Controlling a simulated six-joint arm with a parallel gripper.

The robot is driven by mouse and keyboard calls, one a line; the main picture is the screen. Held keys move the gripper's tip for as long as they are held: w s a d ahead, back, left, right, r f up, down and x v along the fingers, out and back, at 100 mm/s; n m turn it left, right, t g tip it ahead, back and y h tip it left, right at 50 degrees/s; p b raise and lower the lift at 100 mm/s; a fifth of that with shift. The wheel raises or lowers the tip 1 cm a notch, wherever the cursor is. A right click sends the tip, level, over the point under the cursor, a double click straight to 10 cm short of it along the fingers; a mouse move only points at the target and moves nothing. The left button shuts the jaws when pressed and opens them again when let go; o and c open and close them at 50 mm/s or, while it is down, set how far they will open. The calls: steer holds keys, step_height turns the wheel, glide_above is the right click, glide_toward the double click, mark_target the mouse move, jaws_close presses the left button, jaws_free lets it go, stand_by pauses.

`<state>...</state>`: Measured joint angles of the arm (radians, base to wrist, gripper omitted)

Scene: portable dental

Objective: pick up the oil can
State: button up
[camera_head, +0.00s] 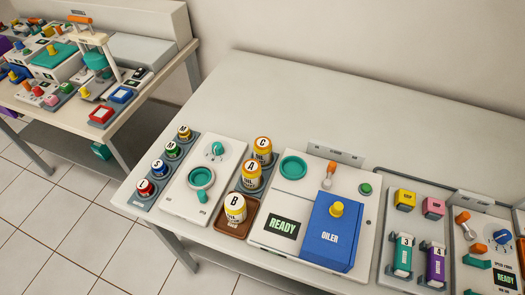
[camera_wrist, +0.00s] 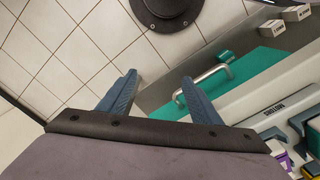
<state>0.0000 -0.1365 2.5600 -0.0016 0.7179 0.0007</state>
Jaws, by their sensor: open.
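Three yellow and white cans stand in a row in the head view, lettered G (camera_head: 262,148), A (camera_head: 252,175) and B (camera_head: 235,208). Can B stands on a brown tray (camera_head: 223,229), nearest the table's front edge; G and A stand behind it. No can is marked as oil, so I cannot tell which is the oil can. A blue box marked OILER (camera_head: 330,240) with a yellow knob is to their right. My gripper (camera_wrist: 160,77) shows only in the wrist view, open and empty, with blue fingers apart. No can shows between or near them.
A panel with a teal ring (camera_head: 201,178) is left of the cans, beside lettered knobs (camera_head: 160,168). A READY panel (camera_head: 283,227) is right. The table's back (camera_head: 300,100) is clear. The wrist view shows floor tiles, a teal surface with a metal handle (camera_wrist: 205,82) and a dark round base (camera_wrist: 167,10).

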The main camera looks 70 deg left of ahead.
mark_target(263, 143)
steer(key=shift+r, duration=0.1)
